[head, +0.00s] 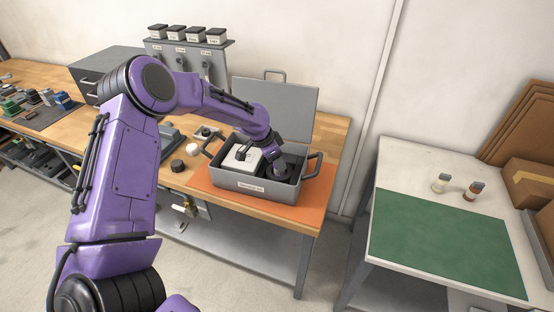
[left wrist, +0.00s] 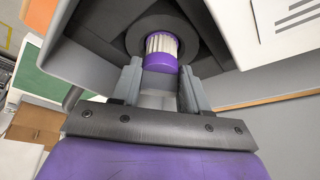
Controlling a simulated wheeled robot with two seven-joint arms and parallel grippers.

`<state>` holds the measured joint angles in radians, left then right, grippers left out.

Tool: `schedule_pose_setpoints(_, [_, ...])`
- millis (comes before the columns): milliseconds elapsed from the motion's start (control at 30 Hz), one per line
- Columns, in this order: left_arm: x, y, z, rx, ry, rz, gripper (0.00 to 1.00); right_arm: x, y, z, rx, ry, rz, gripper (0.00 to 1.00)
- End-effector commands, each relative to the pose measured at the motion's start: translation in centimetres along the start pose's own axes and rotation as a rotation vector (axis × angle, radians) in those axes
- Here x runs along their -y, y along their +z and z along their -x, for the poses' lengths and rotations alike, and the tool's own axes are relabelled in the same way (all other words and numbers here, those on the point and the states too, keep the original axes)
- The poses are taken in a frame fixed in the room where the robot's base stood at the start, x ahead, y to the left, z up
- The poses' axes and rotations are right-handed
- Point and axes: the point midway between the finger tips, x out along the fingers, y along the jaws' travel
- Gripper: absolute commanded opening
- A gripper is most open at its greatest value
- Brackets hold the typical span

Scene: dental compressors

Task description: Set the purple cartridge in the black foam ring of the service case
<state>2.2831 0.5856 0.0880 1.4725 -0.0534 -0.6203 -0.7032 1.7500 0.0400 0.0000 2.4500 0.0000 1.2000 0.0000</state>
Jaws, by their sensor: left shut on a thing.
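The purple cartridge (left wrist: 161,62) shows in the left wrist view, with a purple end towards me and a white pleated body. My left gripper (left wrist: 161,82) is shut on it, with a grey finger on either side of the purple end. The pleated body points into the round opening of the black foam ring (left wrist: 206,42); I cannot tell how deep it sits. In the head view my left gripper (head: 277,150) reaches down into the right part of the grey service case (head: 248,184), and it hides the cartridge. My right gripper is not in view.
The case's lid stands open behind it, and a white labelled block (head: 240,160) fills its left part. The case stands on an orange mat (head: 305,205). A black round part and a white one lie left of it. A side table (head: 400,160) with a green mat stands right.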

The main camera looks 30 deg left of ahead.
Motion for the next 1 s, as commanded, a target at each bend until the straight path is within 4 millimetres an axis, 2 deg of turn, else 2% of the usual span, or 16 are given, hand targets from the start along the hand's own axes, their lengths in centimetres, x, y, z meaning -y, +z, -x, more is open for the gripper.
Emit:
schedule_pose_setpoints(767, [0.0, 0.5, -1.2, -0.001, 0.000, 0.000, 0.13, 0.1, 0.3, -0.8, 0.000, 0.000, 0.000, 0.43])
schedule_pose_setpoints(800, [0.0, 0.5, -1.2, -0.001, 0.000, 0.000, 0.51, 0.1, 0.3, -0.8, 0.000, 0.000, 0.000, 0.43])
schedule_pose_setpoints(833, [0.0, 0.5, -1.2, -0.001, 0.000, 0.000, 0.55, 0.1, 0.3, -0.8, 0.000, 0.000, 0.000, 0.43])
schedule_pose_setpoints(1000, [0.0, 0.5, -1.2, 0.000, 0.000, 0.000, 0.55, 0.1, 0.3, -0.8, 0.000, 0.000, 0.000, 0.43])
